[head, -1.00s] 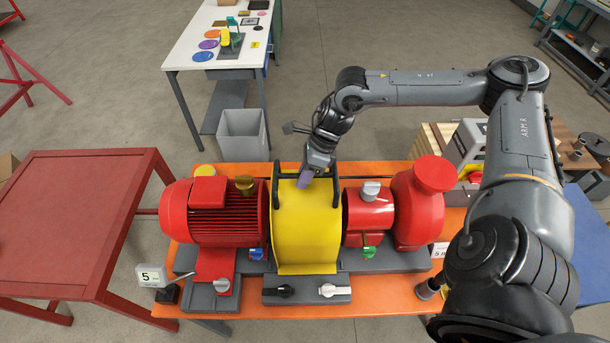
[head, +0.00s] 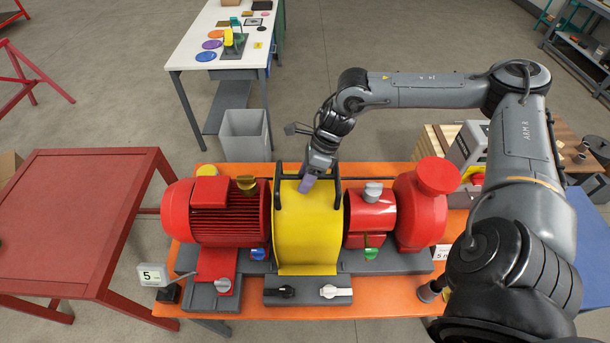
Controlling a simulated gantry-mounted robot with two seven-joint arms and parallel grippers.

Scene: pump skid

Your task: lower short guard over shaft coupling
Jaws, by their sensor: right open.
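The yellow short guard (head: 307,230) is a curved cover in the middle of the pump skid, between the red motor (head: 229,212) and the red bearing housing (head: 369,215). It has black handles (head: 337,186) at its sides near the top. The shaft coupling does not show; the guard hides that span. My right gripper (head: 308,184) is over the guard's upper back part, with its purple-grey fingers open and pointing down. Whether the fingers touch the guard, I cannot tell. My left gripper is out of view.
The skid stands on an orange table (head: 395,309). A red pump casing (head: 420,205) is at its right end. A red table (head: 75,215) is at left, a grey bin (head: 245,136) behind. Levers (head: 335,291) sit in front of the guard.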

